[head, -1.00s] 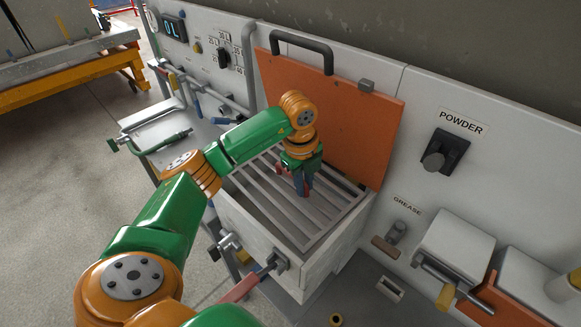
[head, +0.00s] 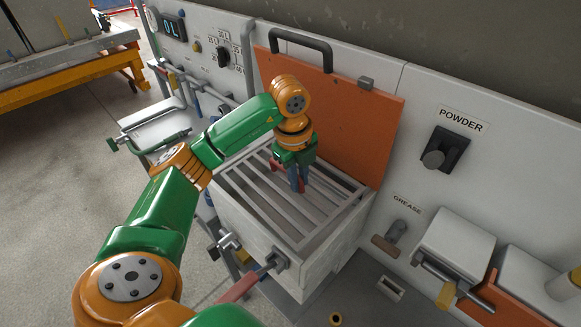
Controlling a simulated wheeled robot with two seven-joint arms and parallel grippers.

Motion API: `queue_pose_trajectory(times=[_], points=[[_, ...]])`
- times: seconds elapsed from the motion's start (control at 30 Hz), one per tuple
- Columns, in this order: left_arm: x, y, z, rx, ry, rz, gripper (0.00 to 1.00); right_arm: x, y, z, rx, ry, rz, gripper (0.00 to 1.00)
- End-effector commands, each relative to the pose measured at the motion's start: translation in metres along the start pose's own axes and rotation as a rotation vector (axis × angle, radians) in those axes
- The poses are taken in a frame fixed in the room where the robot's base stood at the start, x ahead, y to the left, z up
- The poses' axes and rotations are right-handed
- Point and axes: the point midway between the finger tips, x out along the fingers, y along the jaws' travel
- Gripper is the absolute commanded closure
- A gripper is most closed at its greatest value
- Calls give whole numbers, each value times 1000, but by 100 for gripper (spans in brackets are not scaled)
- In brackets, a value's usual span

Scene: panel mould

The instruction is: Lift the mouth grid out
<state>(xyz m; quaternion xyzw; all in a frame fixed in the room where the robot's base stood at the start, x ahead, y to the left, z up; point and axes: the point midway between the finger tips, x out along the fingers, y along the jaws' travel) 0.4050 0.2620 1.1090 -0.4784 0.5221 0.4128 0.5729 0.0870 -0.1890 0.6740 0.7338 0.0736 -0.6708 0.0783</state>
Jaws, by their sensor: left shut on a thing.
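The mouth grid (head: 272,196), a frame of grey parallel bars, is at the open top of a pale box-shaped hopper (head: 250,238) in the middle of the head view. My left gripper (head: 298,184) points down at the grid's middle and is shut on one of its bars. The grid looks slightly raised and shifted within the mouth, with its far right edge apart from the hopper rim. The exact height is hard to tell. The fingertips are partly hidden among the bars. My right gripper is not in view.
An orange lid (head: 340,120) with a dark handle stands open behind the hopper, close to my left wrist. A panel with a POWDER knob (head: 440,152) and a GREASE fitting (head: 392,238) is to the right. Clear floor (head: 50,200) lies to the left.

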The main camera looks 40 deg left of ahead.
Motion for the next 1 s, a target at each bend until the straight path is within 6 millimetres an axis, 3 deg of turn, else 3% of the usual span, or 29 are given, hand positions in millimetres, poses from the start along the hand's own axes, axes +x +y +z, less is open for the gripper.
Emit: queue_pose_trajectory(times=[1.0], points=[[-9, 108, -13, -1, -3, -2, 100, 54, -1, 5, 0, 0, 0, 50]])
